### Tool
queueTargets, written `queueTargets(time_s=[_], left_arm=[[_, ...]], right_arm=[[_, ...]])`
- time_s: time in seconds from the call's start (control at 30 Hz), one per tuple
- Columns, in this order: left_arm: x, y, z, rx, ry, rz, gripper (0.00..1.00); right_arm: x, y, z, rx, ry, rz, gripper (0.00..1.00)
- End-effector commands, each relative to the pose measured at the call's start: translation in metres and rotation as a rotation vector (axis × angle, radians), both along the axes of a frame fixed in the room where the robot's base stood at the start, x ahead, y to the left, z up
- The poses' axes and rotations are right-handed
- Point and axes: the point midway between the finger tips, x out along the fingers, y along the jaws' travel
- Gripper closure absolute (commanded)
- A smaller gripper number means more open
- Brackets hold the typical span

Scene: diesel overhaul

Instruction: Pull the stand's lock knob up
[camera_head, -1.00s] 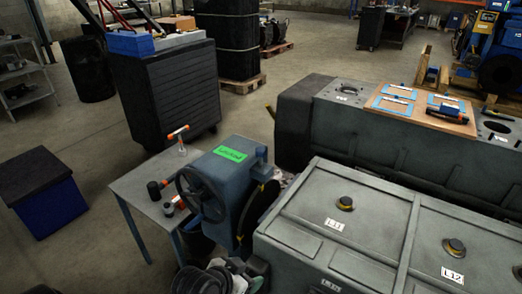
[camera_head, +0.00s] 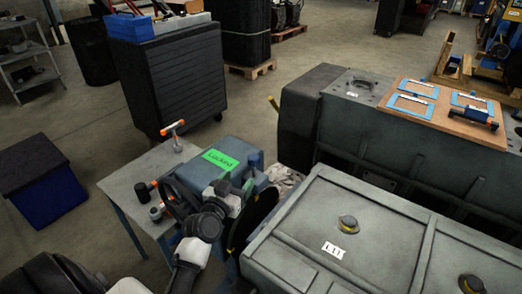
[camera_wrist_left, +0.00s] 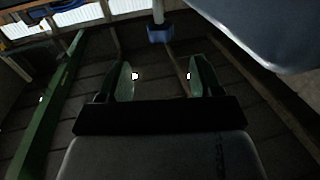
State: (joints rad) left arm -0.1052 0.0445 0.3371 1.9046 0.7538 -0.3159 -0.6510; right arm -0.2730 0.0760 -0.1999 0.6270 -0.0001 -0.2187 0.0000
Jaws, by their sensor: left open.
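The blue-grey stand (camera_head: 256,159) is beside the small table in the head view, with a green label (camera_head: 221,159) reading "Locked" on top. Its dark handwheel (camera_head: 177,200) is partly covered by my left arm. My left gripper (camera_head: 236,186) is in front of the stand, fingers apart. In the left wrist view, my left gripper (camera_wrist_left: 161,77) is open with nothing between its fingers. A small blue block on a grey rod (camera_wrist_left: 160,33) shows beyond the fingertips; I cannot tell if it is the lock knob. My right gripper is not in view.
The small grey table (camera_head: 126,182) holds an orange-handled T-shaped tool (camera_head: 174,133) and dark-headed tools. A grey engine cover (camera_head: 300,222) stands close on the right. A large blue-grey surface (camera_wrist_left: 260,30) fills the wrist view's upper right. Open floor lies behind the table.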

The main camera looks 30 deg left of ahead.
Motion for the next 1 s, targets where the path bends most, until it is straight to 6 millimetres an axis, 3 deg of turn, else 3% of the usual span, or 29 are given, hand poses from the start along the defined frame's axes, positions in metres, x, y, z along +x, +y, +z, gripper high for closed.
queueTargets(time_s=[0.17, 0.37, 0.5, 0.7, 1.0], left_arm=[[0.016, 0.003, 0.002, -0.002, -0.004, 0.003, 0.35], [0.054, 0.007, 0.003, -0.001, -0.005, 0.002, 0.35], [0.079, 0.01, 0.001, -0.002, -0.002, 0.001, 0.35], [0.101, 0.013, 0.0, -0.001, -0.002, 0.002, 0.35], [0.107, 0.013, 0.0, 0.0, -0.001, 0.002, 0.35]], right_arm=[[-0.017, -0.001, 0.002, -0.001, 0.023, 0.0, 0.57], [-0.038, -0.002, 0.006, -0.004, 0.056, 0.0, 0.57], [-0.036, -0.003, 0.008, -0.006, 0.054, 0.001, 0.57], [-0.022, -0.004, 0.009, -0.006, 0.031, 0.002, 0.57], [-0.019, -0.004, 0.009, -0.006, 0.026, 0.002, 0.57]])
